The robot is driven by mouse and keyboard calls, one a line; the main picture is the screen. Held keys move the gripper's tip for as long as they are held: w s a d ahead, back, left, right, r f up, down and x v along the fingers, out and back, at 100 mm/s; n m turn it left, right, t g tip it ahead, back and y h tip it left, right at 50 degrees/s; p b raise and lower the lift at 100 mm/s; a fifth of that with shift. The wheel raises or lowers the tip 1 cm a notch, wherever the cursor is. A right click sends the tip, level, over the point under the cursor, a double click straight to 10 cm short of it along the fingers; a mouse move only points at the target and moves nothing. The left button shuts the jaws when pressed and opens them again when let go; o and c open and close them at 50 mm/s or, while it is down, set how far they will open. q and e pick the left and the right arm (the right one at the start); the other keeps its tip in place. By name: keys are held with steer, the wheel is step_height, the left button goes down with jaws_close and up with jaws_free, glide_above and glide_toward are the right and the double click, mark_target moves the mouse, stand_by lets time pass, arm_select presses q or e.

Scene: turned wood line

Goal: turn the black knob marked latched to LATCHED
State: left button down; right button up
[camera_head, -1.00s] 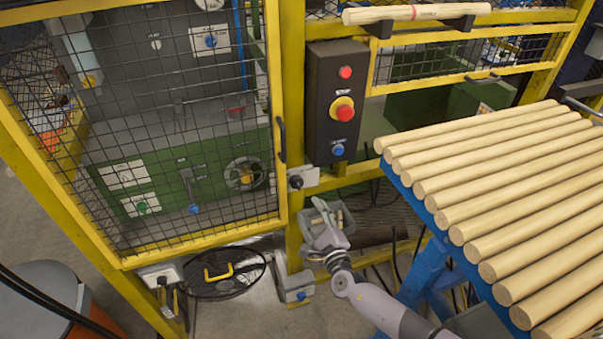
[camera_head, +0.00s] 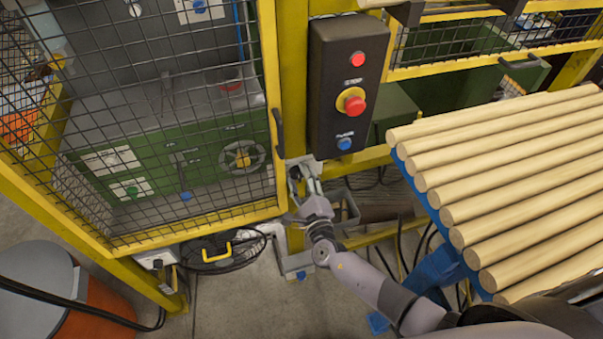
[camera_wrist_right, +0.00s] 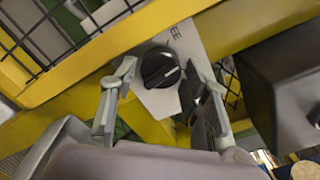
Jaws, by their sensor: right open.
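The black knob (camera_wrist_right: 160,68) sits on a pale plate (camera_wrist_right: 165,102) fixed to the yellow frame. A white line on its face points right and slightly up in the right wrist view. Small dark lettering, too small to read surely, is on the plate above the knob. My right gripper (camera_wrist_right: 160,85) is open, one finger on each side of the knob; I cannot tell whether either touches it. In the head view my right gripper (camera_head: 306,182) is at the plate beside the cage door and largely hides the knob. My left gripper is not in view.
A black control box (camera_head: 344,85) with red and blue buttons hangs just above the gripper. The mesh cage door (camera_head: 150,130) is left of it.

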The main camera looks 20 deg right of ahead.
steer(key=shift+s+a, duration=0.1)
steer(key=shift+s, duration=0.05)
steer(key=shift+c, duration=0.8)
steer(key=c, duration=0.7)
steer(key=shift+f+m+b, duration=0.15)
steer(key=shift+m+b, duration=0.35)
steer(key=shift+b, duration=0.1)
steer(key=shift+c, duration=0.2)
steer(key=o, duration=0.9)
steer(key=s, duration=1.2)
steer(key=shift+d, duration=0.25)
steer(key=shift+o, duration=0.3)
steer(key=shift+w, duration=0.1)
